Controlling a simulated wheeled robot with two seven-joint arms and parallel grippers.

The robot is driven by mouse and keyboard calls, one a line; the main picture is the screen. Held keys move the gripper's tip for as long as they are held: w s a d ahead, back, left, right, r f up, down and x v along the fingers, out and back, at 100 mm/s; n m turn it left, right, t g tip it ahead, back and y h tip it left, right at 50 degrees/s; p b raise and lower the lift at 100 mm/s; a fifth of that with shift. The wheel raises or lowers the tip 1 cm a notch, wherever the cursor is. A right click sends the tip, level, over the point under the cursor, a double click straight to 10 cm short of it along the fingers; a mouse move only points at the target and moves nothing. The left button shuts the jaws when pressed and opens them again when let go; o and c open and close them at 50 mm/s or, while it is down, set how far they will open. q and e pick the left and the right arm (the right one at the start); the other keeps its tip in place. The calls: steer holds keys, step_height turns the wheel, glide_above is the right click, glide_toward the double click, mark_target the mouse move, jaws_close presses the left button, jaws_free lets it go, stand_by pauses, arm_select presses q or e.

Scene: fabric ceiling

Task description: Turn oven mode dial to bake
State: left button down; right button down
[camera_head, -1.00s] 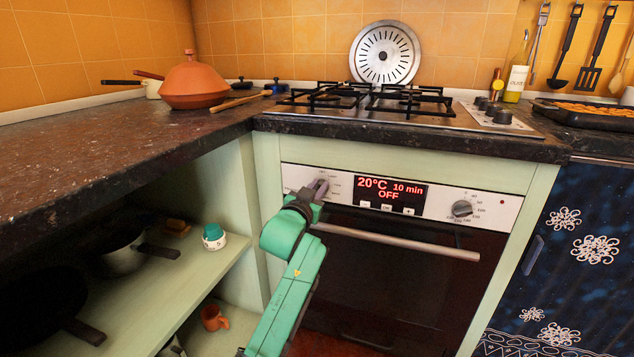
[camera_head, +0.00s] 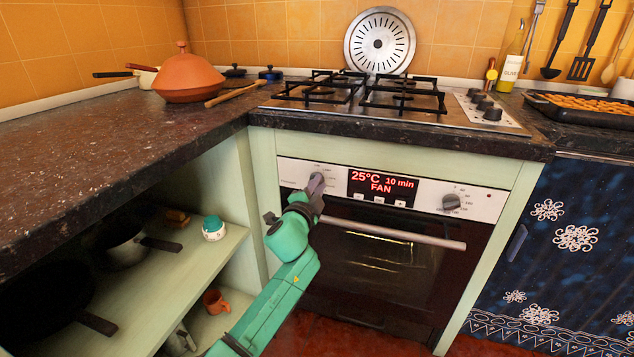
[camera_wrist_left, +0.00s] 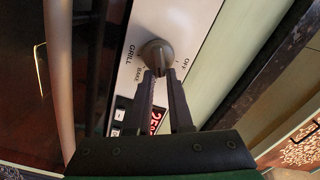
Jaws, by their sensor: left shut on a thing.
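The oven (camera_head: 385,270) stands below the counter, with a white control panel (camera_head: 432,192). Its red display (camera_head: 382,187) reads 25°C, 10 min, FAN. My left gripper (camera_head: 316,184) is at the mode dial at the panel's left end and covers much of it. In the left wrist view the grey round mode dial (camera_wrist_left: 155,53) has its raised grip between the tips of my left gripper (camera_wrist_left: 160,78), which is shut on it. The labels OFF, GRILL and BAKE show around the dial there. The temperature dial (camera_head: 451,202) is at the panel's right. My right gripper is not in view.
The oven door handle (camera_head: 400,234) runs just below the panel, close to my left wrist. An open shelf (camera_head: 200,262) is at the left, with a teal-lidded jar (camera_head: 213,228). A gas hob (camera_head: 400,105) sits on the counter above.

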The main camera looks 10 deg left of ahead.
arm_select(q)
steer(key=m, duration=0.3)
steer(key=shift+f+m, duration=0.35)
steer(key=shift+m, duration=0.05)
steer(key=m, duration=0.3)
steer(key=shift+f, duration=0.3)
steer(key=m, duration=0.3)
steer(key=shift+f+p, duration=0.2)
steer(key=shift+p, duration=0.15)
steer(key=shift+m, duration=0.5)
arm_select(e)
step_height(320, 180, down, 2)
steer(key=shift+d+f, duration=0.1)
arm_select(q)
steer(key=shift+f, duration=0.1)
steer(key=c, duration=0.8)
jaws_free()
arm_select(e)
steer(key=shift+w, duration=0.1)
